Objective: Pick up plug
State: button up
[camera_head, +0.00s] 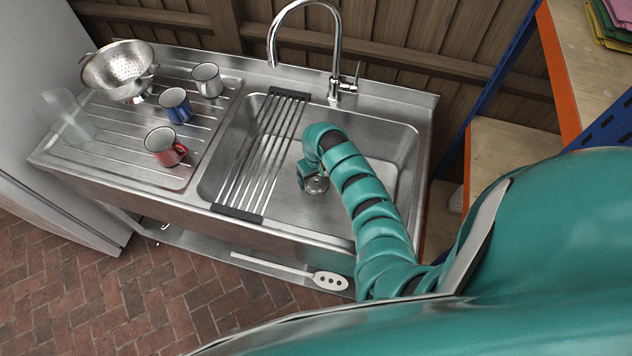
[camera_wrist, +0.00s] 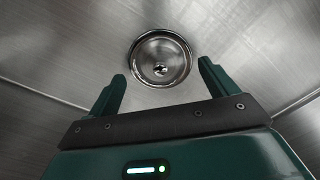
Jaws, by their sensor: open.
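The plug (camera_wrist: 160,58) is a round, shiny metal disc with a small knob at its middle, in the bottom of the steel sink. It also shows partly in the head view (camera_head: 317,185), beside the end of my arm. My gripper (camera_wrist: 160,77) is open, its two dark green fingers apart and empty. In the wrist view the plug lies just ahead of the fingertips, between their lines. I cannot tell how far above it the fingers are. In the head view my gripper (camera_head: 306,176) reaches down into the sink basin, its fingers largely hidden.
A slatted drying rack (camera_head: 262,155) spans the basin left of my arm. The faucet (camera_head: 337,60) stands behind. The basin (camera_head: 385,150) right of my arm is clear.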

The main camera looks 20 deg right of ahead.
jog(key=shift+f, duration=1.15)
jog(key=c, duration=1.1)
